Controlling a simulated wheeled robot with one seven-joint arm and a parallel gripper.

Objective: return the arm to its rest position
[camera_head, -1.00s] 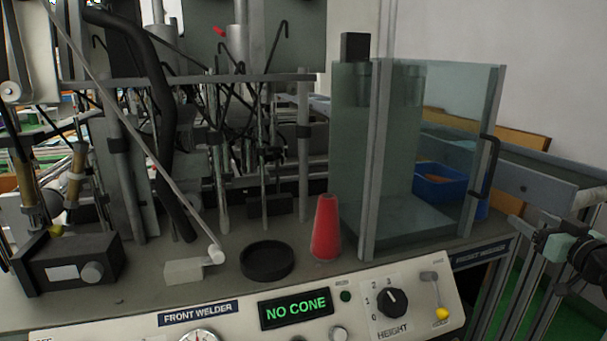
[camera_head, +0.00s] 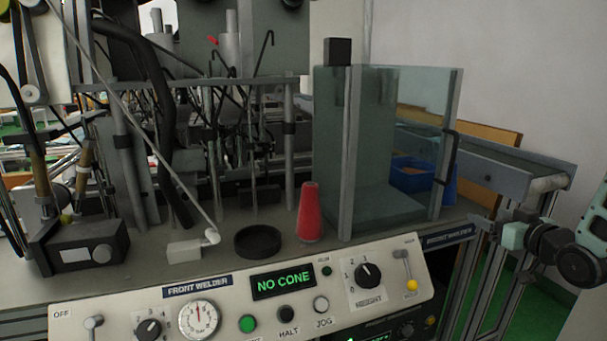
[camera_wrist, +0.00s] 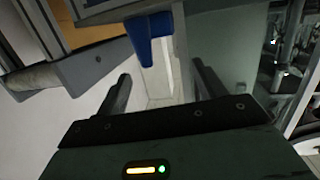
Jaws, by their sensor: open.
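My gripper (camera_wrist: 162,88) shows in the wrist view with its two dark fingers spread apart and nothing between them. In the head view my gripper (camera_head: 484,227) is at the right, by the right end of the front welder panel, with my arm reaching in from the right edge. Its fingertips are small there and hard to make out. A blue bin (camera_wrist: 150,35) lies beyond the fingers in the wrist view.
The welder's control panel (camera_head: 240,285) reads NO CONE. A red cone (camera_head: 310,212) stands beside a black round dish (camera_head: 257,241). A clear guard with a handle (camera_head: 448,158) stands left of my gripper. A conveyor (camera_head: 500,172) runs behind.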

